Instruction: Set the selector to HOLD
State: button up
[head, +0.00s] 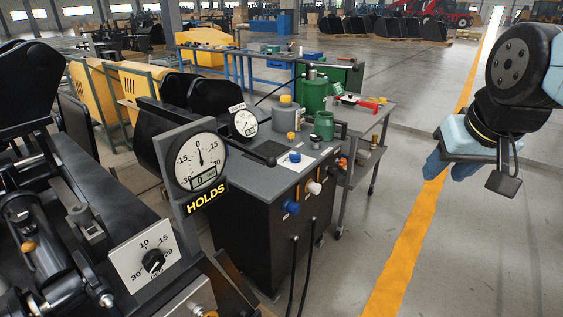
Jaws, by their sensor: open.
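The selector (153,261) is a black round knob on a white plate (127,262) at the lower left of the head view. The plate carries the numbers 10, 15, 20 and 30 around the knob. Small lettering below the knob is too small to read surely, and I cannot tell exactly which mark the knob points to. A dial gauge (198,162) stands above it, with a black sign (206,197) reading HOLDS in yellow. My gripper (474,172) is open and empty at the far right, well away from the selector.
A dark cabinet (240,225) with coloured couplers, a small gauge (245,123) and a grey bottle (286,115) stands between. Black machine parts crowd the left. The floor on the right is clear.

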aim_at(294, 157)
jog(key=u, duration=0.05)
jog(key=k, duration=0.9)
jog(key=u, duration=0.3)
jog(key=i, duration=1)
jog(key=u, duration=0.1)
jog(key=k, duration=1.25)
jog(key=z, duration=0.45)
jog(key=i, duration=2.1)
jog(key=u, duration=0.75)
